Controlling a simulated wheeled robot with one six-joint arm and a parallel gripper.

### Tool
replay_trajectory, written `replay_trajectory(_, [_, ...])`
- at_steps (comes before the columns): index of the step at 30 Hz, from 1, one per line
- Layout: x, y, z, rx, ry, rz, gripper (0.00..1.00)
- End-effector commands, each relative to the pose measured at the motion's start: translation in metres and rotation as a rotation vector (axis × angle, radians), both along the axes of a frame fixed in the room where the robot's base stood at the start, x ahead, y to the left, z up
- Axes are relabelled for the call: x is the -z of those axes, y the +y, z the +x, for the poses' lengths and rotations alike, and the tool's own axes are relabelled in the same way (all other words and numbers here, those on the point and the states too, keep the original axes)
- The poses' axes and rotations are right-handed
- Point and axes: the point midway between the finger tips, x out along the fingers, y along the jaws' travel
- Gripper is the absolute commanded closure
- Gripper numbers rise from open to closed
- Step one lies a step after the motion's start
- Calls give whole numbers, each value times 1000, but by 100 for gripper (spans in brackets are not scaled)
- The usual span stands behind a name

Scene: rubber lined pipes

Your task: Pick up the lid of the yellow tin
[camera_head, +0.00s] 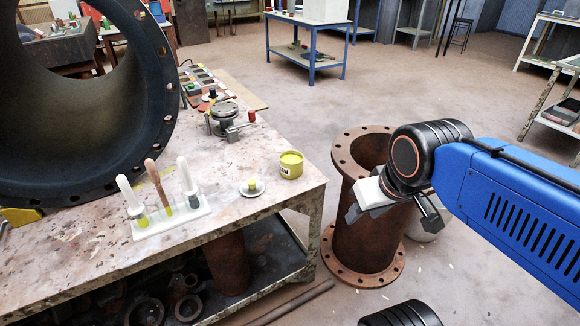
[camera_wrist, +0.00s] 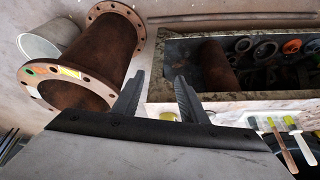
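The yellow tin (camera_head: 291,165) stands upright on the worn workbench (camera_head: 262,212), near its right front corner, with a pale yellow round top. I cannot tell whether that top is a separate lid or the tin's contents. A small white dish with a yellow piece on it (camera_head: 252,187) lies just left of the tin. My gripper (camera_head: 392,216) is right of the bench, in front of the upright rusty pipe and apart from the tin. Its fingers are spread and empty, as the wrist view (camera_wrist: 160,82) also shows.
The flanged rusty pipe (camera_head: 362,235) stands on the floor beside the bench; the wrist view shows it too (camera_wrist: 92,62). A rack with upright handled tools (camera_head: 168,218) and a metal fixture (camera_head: 224,118) share the bench. A huge black pipe (camera_head: 100,120) fills the left.

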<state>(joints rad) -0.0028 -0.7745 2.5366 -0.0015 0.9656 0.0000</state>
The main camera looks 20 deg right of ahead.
Motion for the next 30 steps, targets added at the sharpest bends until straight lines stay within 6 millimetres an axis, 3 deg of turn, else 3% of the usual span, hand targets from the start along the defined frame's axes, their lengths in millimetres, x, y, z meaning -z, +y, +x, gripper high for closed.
replay_trajectory(11, [0,0,0,0,0,0,61])
replay_trajectory(12, [0,0,0,0,0,0,59])
replay_trajectory(17, [-5,2,6,-21,9,-5,20])
replay_trajectory(18, [-8,4,10,-36,16,-8,16])
replay_trajectory(30, [-59,42,92,-333,135,-81,16])
